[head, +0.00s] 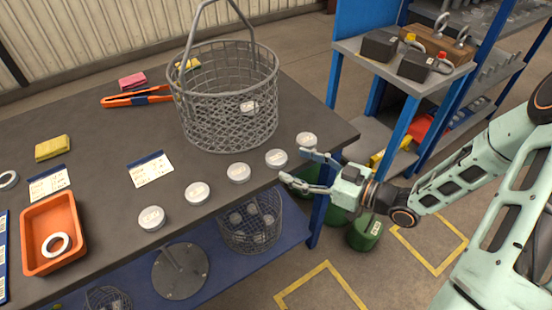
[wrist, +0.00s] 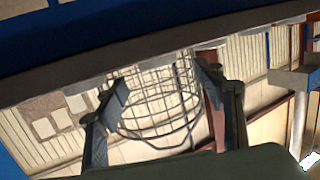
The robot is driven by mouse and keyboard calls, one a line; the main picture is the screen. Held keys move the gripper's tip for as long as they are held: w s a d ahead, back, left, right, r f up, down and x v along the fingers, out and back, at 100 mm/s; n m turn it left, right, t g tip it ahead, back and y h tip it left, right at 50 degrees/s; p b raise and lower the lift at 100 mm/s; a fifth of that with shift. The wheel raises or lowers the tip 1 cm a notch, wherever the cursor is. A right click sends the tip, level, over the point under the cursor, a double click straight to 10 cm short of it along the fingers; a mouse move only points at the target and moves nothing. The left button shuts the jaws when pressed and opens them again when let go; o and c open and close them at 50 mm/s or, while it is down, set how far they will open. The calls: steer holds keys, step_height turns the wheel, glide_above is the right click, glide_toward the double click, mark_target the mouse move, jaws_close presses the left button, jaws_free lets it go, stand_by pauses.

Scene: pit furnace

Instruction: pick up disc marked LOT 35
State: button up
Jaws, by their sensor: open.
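A row of pale round discs with small labels lies along the front edge of the dark table: a left one (head: 152,218), others (head: 197,193) (head: 238,173), one near my gripper (head: 276,158) and one at the right corner (head: 306,140). Another pale disc (head: 249,107) shows through the mesh of the wire basket. The labels are too small to read, so I cannot tell which is LOT 35. My gripper (head: 294,166) is open and empty at the table's front edge, its fingertips pointing at the near disc. Its fingers also show in the wrist view (wrist: 165,92).
The tall wire basket (head: 228,128) stands behind the discs. An orange tray (head: 30,232) with a white ring, paper cards (head: 150,169), a yellow cloth (head: 52,148) and orange-handled tongs (head: 135,97) lie left. A lower shelf holds another basket (head: 250,236). A blue rack (head: 400,120) stands right.

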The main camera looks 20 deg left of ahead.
mark_target(273, 155)
steer(key=shift+x, duration=2.8)
steer(key=shift+w, duration=0.1)
steer(key=shift+c, duration=0.7)
steer(key=c, duration=1.4)
steer(key=shift+c, duration=0.2)
steer(key=shift+r, duration=0.1)
